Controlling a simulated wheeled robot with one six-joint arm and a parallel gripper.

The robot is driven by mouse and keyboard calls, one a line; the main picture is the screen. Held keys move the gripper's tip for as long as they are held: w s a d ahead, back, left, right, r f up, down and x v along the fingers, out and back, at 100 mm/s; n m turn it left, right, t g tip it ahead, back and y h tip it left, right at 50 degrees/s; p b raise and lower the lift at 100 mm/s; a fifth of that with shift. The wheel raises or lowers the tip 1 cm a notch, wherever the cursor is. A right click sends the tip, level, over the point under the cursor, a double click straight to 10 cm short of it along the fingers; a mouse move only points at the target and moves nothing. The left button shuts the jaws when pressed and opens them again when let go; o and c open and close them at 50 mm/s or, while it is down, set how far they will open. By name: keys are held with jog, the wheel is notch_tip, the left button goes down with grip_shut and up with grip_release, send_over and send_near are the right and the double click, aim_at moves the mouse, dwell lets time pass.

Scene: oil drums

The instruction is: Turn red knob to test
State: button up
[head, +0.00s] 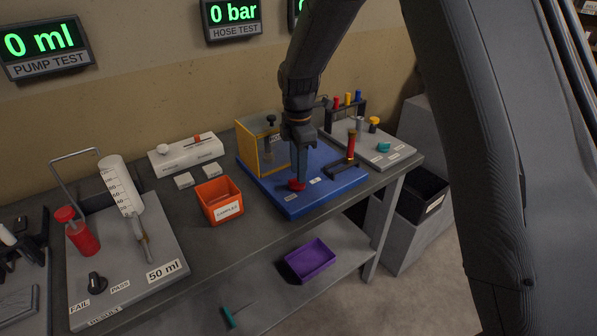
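The red knob (296,186) sits near the front left part of a blue base plate (345,185) on the bench. Small white labels lie beside it, one in front (291,197) and one to its right (316,181); their text is too small to read. My gripper (302,176) points down at the knob, its fingertips right at or just above the knob's top. The fingers overlap in this view and partly cover the knob. I cannot tell whether they touch it or how far apart they are.
A yellow-framed clear guard (262,147) stands close left of my gripper, and an upright red-and-black post (351,146) stands to the right. An orange box (219,201) is on the left. A purple bin (310,260) rests on the lower shelf.

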jog(key=shift+f, duration=1.1)
grip_shut()
